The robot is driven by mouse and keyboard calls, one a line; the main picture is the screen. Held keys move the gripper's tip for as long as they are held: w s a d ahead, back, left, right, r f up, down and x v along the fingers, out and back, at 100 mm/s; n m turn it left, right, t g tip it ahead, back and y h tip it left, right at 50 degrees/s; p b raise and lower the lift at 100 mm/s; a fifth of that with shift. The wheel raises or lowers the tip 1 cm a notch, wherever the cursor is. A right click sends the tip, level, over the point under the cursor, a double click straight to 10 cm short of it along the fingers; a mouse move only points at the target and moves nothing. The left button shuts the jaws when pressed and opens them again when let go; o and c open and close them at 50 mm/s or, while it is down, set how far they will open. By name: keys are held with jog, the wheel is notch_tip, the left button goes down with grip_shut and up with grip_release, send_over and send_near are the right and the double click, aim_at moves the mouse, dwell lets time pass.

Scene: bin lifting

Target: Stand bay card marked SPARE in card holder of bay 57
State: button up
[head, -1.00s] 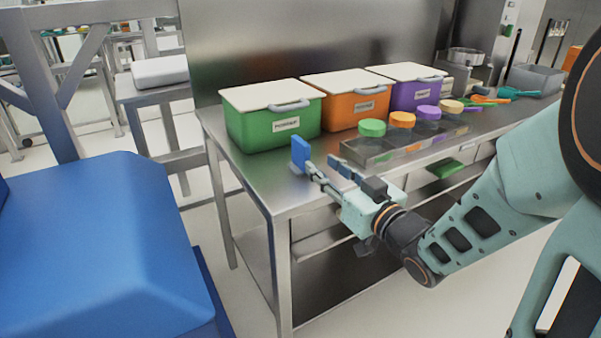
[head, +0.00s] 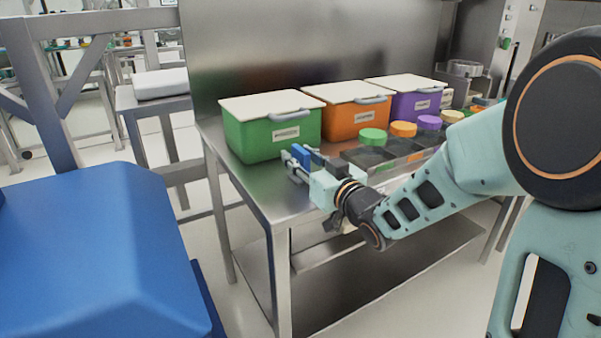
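My gripper (head: 306,159) is over the near left part of the steel table, in front of the green bin. Its fingers stand apart, and a bright blue face shows on the inner side of the left finger. I cannot make out a card between them. I see no card marked SPARE and no card holder of bay 57 that I can identify. The green bin (head: 247,140), the orange bin (head: 343,123) and the purple bin (head: 402,100) stand in a row with white lids and white front labels, too small to read.
The bare steel tabletop (head: 240,180) is free at the left. A blue bulky shape (head: 90,250) fills the lower left.

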jog(key=shift+c, duration=0.3)
grip_shut()
